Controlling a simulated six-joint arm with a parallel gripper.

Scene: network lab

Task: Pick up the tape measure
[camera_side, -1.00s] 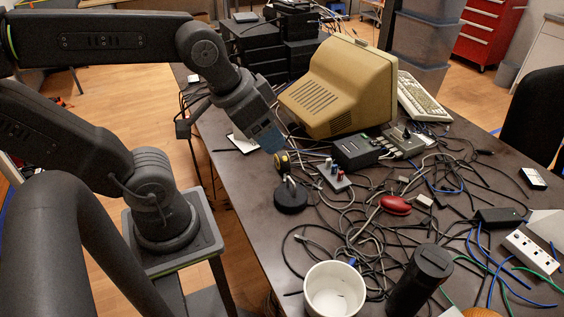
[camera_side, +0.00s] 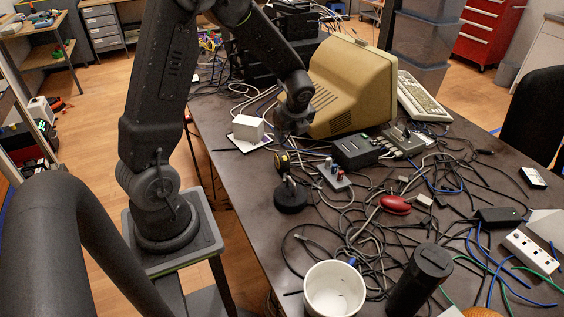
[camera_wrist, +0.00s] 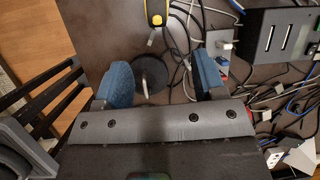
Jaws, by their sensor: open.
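The tape measure (camera_side: 282,162), yellow and black, is small in the side view, just behind and left of a round black base. In the wrist view the yellow and black tape measure (camera_wrist: 157,12) is at the top edge, partly cut off and beyond my fingertips. My gripper (camera_wrist: 163,78) is open and empty, its two blue finger pads wide apart.
A beige monitor (camera_side: 350,85) stands close to my gripper on the right. A white box (camera_side: 248,128) sits to its left. A dark switch box (camera_side: 355,152), a small component board (camera_side: 335,176) and many loose cables lie around. A white bucket (camera_side: 334,290) stands at the front.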

